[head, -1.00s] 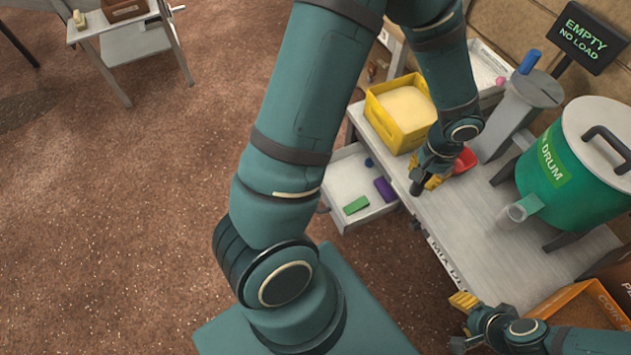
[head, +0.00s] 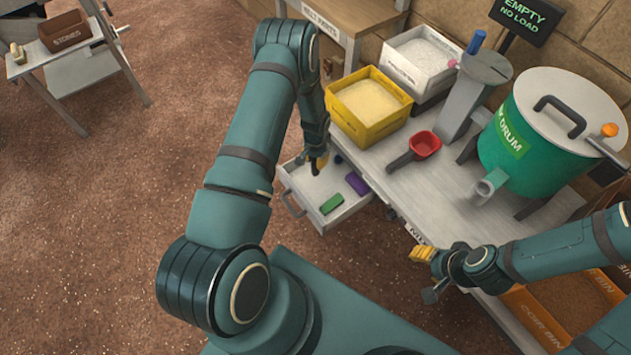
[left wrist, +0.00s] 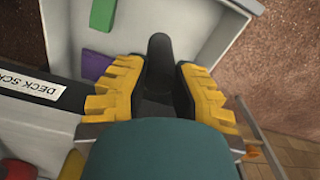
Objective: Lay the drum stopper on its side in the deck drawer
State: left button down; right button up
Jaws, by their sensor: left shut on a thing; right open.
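The deck drawer (head: 290,183) is pulled out from the left end of the mix deck. My left gripper (head: 318,163) is over the drawer's far left part. In the left wrist view, my left gripper (left wrist: 158,85) is shut on a dark, round-ended piece, which I take to be the drum stopper (left wrist: 158,50). It sticks out past the yellow fingers; its lower part is hidden between them. I cannot tell whether it touches the drawer floor. My right gripper (head: 424,254) is open and empty near the deck's front edge.
A green block (head: 332,204), a purple block (head: 357,184) and a small blue piece (head: 338,159) lie in the drawer. A yellow bin (head: 370,107), a red scoop (head: 424,145) and the green drum (head: 535,145) are on the deck. The drawer's left part has bare floor.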

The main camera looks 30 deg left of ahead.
aim_at(316, 174)
pick_arm(q)
notch_tip(316, 174, down, 9)
jog(key=shift+f+b, duration=0.1)
jog(key=shift+b, duration=0.8)
jog(key=c, duration=0.9)
grip_release()
